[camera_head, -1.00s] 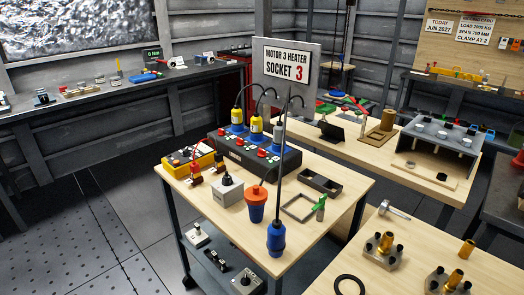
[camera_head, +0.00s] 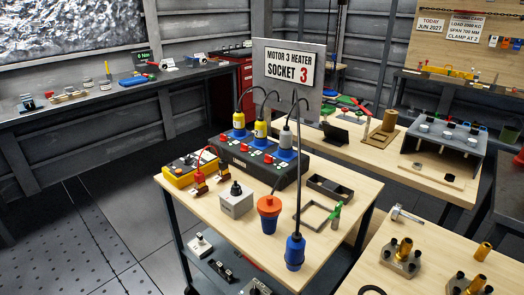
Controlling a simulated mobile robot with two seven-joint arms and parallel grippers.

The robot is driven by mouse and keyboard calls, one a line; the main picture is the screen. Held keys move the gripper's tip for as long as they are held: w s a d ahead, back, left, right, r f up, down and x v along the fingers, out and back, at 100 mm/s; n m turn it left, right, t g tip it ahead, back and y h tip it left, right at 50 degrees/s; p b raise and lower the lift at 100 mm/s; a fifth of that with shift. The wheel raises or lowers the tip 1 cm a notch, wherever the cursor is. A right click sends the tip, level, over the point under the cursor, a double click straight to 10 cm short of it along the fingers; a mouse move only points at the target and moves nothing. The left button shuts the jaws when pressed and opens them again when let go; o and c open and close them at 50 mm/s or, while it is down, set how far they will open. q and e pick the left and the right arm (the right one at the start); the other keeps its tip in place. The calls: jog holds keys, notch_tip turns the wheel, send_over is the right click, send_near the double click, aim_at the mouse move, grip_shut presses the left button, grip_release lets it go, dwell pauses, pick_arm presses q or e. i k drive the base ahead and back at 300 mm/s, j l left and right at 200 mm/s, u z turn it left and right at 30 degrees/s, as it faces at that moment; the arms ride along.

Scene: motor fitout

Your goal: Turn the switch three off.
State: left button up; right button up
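A black socket box (camera_head: 262,170) stands at the back of the wooden trolley table. Three blue sockets sit along its top, with red switches beside them. Two yellow plugs (camera_head: 239,120) are in the left and middle sockets. A grey plug (camera_head: 286,139) is in the right socket. The red switch nearest that socket (camera_head: 270,158) is small, and its exact position cannot be read. A sign (camera_head: 290,67) behind the box reads "MOTOR 3 HEATER SOCKET 3". Neither of my grippers is in view.
In front of the box are a yellow meter (camera_head: 180,174), a grey box with a black knob (camera_head: 236,202), an orange-and-blue connector (camera_head: 269,213) and a hanging-cable blue connector (camera_head: 295,252). A black tray (camera_head: 330,190) lies at right. Other benches stand behind and at right.

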aim_at(269, 159)
jog(key=i+j, duration=0.15)
jog(key=j, duration=0.2)
jog(key=i+j+z, duration=0.15)
jog(key=j, duration=0.2)
jog(key=i+j, duration=0.1)
jog(key=j, duration=0.25)
jog(key=i+j+z, duration=0.1)
jog(key=j, duration=0.25)
jog(key=i+j, duration=0.1)
jog(key=j, duration=0.3)
jog(key=z, duration=0.05)
